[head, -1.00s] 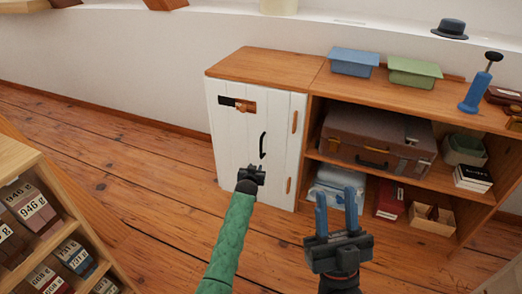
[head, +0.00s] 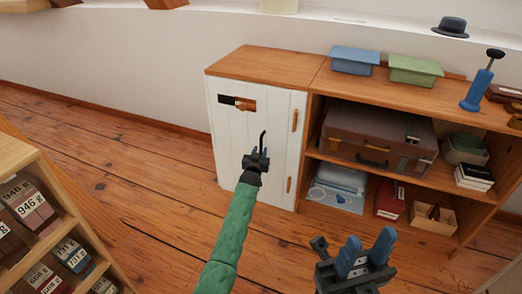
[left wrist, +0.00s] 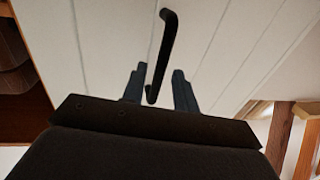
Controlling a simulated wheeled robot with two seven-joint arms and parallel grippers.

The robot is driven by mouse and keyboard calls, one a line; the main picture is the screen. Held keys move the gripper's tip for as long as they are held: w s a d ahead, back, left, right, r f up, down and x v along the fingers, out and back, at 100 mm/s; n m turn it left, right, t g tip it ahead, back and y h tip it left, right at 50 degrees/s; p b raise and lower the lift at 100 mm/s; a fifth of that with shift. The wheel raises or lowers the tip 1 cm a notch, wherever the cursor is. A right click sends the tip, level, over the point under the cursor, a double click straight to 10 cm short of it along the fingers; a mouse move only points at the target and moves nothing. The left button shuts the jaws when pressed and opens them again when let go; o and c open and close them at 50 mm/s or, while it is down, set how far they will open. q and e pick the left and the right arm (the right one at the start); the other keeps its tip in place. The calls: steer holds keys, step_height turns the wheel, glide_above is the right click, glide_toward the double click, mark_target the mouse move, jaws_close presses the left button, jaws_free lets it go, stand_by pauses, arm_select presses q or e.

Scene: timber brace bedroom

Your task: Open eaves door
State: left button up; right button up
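The eaves door (head: 228,140) is the white plank front of the low wooden cabinet, and it is closed. It has a black upright handle (head: 262,140) and a dark latch piece (head: 228,100) beside a brown patch near the top. Wooden hinge-like strips (head: 294,121) are along its right side. My left gripper (head: 257,154) is at the handle's lower part. In the left wrist view, its open fingers (left wrist: 157,80) are on either side of the handle's lower end (left wrist: 165,50); contact cannot be told. My right gripper (head: 367,243) is open and empty, in front of the shelves.
Open shelves to the right hold a brown suitcase (head: 378,139), folded cloth (head: 338,185) and boxes. Blue (head: 354,61) and green (head: 415,70) bins stand on top. A rack of labelled boxes (head: 72,257) is at lower left. The floor left of the cabinet is clear.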

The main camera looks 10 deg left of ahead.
arm_select(q)
steer(key=shift+w+d, duration=0.1)
steer(key=shift+w, duration=1.35)
jaws_close()
